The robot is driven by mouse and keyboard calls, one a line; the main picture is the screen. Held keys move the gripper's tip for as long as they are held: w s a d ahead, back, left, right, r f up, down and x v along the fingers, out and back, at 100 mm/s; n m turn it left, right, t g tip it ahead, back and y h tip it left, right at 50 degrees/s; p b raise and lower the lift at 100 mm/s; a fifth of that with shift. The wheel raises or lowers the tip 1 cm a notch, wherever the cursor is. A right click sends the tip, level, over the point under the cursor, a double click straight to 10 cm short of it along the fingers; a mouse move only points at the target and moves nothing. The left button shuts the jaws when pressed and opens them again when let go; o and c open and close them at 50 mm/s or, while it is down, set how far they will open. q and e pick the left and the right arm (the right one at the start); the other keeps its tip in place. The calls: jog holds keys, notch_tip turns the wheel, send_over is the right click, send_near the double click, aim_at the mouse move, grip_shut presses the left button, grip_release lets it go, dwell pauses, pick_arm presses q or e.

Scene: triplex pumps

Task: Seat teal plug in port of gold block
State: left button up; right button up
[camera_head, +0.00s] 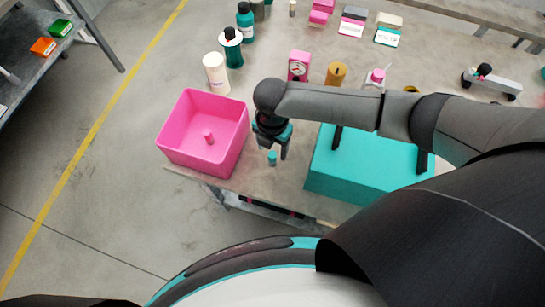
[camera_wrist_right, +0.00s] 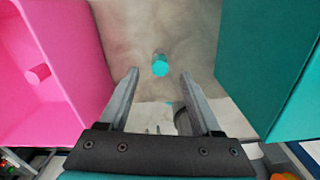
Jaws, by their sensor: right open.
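The teal plug (camera_head: 272,158) is a small cylinder on the table near its front edge, between the pink bin and the teal box. In the right wrist view the plug (camera_wrist_right: 160,65) shows between and beyond the fingertips, with clear space on both sides. My right gripper (camera_head: 271,150) points down just above the plug, open and empty. In the wrist view its fingers (camera_wrist_right: 159,76) are spread apart. A gold piece (camera_head: 337,74) stands farther back, behind my right forearm; I cannot make out a port. Another gold patch (camera_head: 410,90) is mostly hidden by the arm. My left gripper is not in view.
The pink bin (camera_head: 178,145), with a pink peg (camera_head: 208,136) inside, stands left of the gripper. The large teal box (camera_head: 345,184) stands right. Bottles (camera_head: 232,52), a pink gauge block (camera_head: 298,66) and other small parts stand farther back.

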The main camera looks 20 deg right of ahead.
aim_at(273, 154)
jog(key=shift+f+b, duration=0.3)
jog(key=shift+f, duration=1.95)
jog(key=shift+c, duration=0.2)
grip_shut()
